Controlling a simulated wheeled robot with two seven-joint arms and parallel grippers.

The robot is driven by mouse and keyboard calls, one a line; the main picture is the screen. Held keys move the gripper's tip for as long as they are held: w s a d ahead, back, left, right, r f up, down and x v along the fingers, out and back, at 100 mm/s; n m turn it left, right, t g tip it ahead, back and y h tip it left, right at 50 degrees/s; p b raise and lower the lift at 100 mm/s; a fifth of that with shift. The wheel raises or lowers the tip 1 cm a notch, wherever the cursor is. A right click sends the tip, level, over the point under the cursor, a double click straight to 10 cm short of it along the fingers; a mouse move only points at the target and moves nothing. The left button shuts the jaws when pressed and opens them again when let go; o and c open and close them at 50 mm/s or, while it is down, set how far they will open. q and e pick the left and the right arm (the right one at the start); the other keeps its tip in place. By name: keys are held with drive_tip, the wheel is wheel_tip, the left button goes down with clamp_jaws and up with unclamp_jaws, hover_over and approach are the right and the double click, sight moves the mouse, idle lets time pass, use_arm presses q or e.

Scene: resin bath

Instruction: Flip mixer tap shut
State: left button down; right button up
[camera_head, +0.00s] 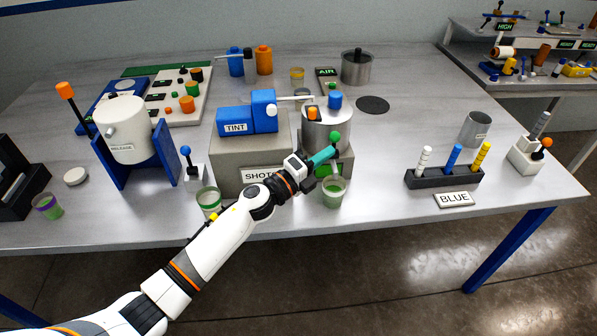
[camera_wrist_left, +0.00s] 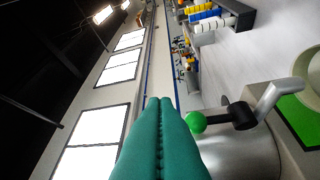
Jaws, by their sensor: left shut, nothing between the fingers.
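The mixer is a metal pot (camera_head: 318,132) on a grey block. Its tap has a green ball handle (camera_head: 334,137), just beyond my left fingertips. In the left wrist view the green ball (camera_wrist_left: 196,122) sits on a black stem, beside a silver spout (camera_wrist_left: 278,97) that bends away from the pot wall (camera_wrist_left: 240,155). My left gripper (camera_head: 329,152) has its teal fingers pressed together and empty; they also show in the left wrist view (camera_wrist_left: 166,102). The fingertips are close to the ball; I cannot tell if they touch. My right gripper is out of view.
A clear cup with green liquid (camera_head: 333,191) stands below the tap, close to my wrist. Another cup (camera_head: 208,201) stands to its left. The blue TINT unit (camera_head: 236,121) is left of the pot. A dark rack with coloured pegs (camera_head: 444,178) stands right, with bare table between.

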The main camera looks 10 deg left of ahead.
use_arm(q)
drive_tip(key=a+r+b+v, duration=0.1)
drive_tip(key=v, duration=0.6)
drive_tip(key=shift+a, duration=0.2)
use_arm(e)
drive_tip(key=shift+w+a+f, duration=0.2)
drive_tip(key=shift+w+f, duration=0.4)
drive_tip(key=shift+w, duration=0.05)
use_arm(q)
drive_tip(key=shift+r, duration=0.2)
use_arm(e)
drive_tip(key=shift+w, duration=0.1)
